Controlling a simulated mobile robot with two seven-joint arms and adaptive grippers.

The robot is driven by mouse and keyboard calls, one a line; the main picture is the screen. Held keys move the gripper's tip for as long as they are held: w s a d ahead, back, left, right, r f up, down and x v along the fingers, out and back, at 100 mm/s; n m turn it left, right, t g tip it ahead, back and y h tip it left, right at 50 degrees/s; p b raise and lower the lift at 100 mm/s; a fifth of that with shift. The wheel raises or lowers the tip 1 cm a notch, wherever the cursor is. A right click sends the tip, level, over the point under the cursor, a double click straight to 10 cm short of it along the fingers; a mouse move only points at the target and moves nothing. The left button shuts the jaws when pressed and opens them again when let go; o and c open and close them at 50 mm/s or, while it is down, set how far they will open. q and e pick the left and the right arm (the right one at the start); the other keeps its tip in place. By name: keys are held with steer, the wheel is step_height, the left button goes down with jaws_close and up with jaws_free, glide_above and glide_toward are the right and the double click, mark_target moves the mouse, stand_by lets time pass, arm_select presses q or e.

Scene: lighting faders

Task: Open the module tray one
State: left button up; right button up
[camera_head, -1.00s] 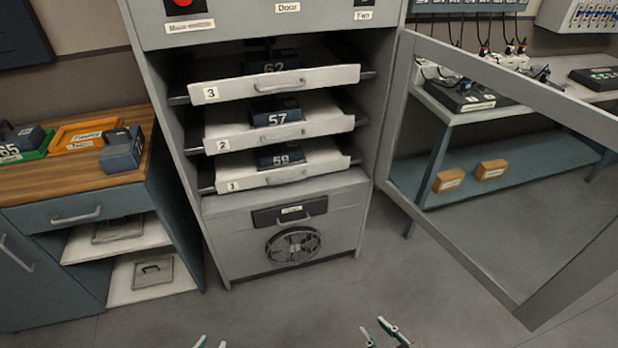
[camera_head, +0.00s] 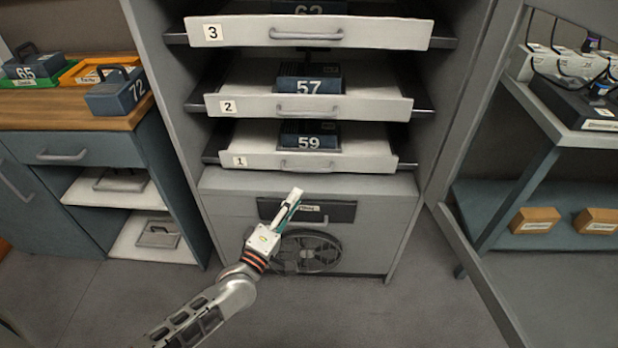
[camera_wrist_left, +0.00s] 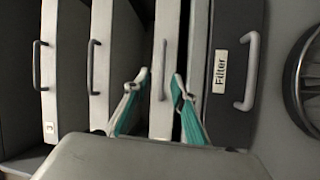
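Module tray one (camera_head: 360,158) is the lowest of three white trays in the grey cabinet. It carries the label 1, a dark module marked 59 (camera_head: 308,140), and a grey bar handle (camera_head: 307,166). Its front protrudes slightly, much like the trays above. My left gripper (camera_head: 297,194) is just in front of and below this handle in the head view. In the left wrist view its two fingers (camera_wrist_left: 162,76) are apart, with the tray one handle (camera_wrist_left: 162,58) between them in the picture. I cannot tell whether they touch it. My right gripper is out of view.
Tray two (camera_head: 380,106) and tray three (camera_head: 390,34) sit above. A dark Filter drawer (camera_head: 340,212) and a round fan grille (camera_head: 310,254) are below. The open cabinet door stands at the right. A wooden-topped bench (camera_head: 60,108) stands left. The floor in front is clear.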

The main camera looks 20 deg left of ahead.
arm_select(q)
steer(key=w, duration=0.3)
steer(key=w+n+b, duration=0.1)
steer(key=w, duration=0.2)
steer(key=w+n+y+b, duration=0.1)
steer(key=w, duration=0.3)
steer(key=shift+a+r, duration=0.35)
steer(key=shift+c, duration=0.3)
jaws_close()
